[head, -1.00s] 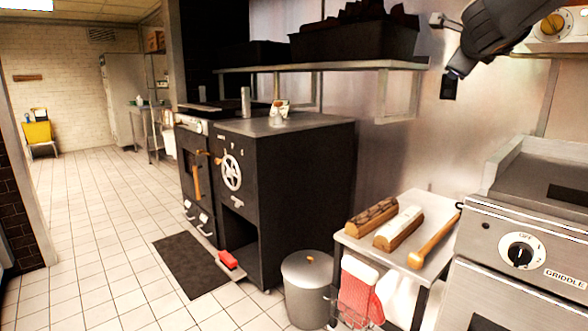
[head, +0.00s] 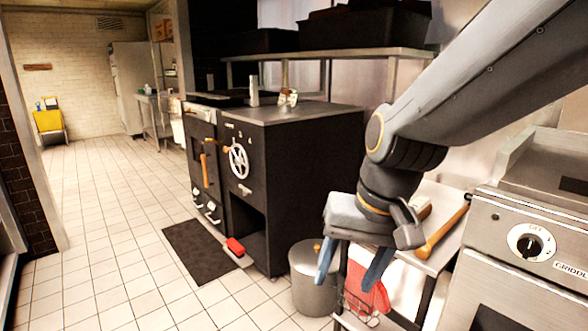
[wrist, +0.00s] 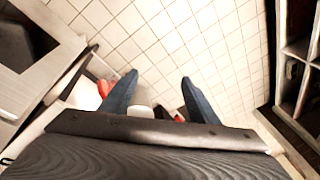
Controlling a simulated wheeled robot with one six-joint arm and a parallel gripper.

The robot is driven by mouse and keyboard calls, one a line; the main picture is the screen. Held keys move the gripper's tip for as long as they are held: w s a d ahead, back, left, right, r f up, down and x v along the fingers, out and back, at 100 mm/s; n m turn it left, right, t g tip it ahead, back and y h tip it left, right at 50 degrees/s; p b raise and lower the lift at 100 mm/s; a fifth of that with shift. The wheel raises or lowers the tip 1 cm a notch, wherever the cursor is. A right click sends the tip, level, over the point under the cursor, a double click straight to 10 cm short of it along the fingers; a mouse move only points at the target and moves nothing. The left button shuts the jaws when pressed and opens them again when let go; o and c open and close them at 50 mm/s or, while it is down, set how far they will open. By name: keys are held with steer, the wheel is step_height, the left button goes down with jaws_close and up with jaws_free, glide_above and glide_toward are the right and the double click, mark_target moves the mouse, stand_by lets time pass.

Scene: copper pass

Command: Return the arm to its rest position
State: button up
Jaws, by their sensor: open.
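My gripper (head: 348,270) hangs in front of the small steel side table in the head view, with its two blue fingers pointing down and apart. It is open and nothing is between the fingers. In the wrist view the fingers of my gripper (wrist: 151,92) point out over the white tiled floor (wrist: 165,45). My arm reaches in from the upper right of the head view.
A metal bin (head: 305,285) stands below my gripper, left of the table. The black oven (head: 300,180) is behind left, the griddle (head: 535,235) right. A wooden-handled tool (head: 443,232) lies on the table. The left floor is clear.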

steer(key=s+d+f+n+g+h, duration=0.1)
steer(key=s+d+f+n+g, duration=0.2)
steer(key=s, duration=0.5)
steer(key=d+r+m+h+p, duration=0.1)
steer(key=d+r+p, duration=0.6)
steer(key=p, duration=1)
steer(key=shift+w+d+r+m+t+p, duration=0.35)
steer(key=shift+r+m, duration=0.35)
steer(key=shift+r, duration=0.55)
steer(key=shift+s+a, duration=0.1)
steer(key=shift+s, duration=0.05)
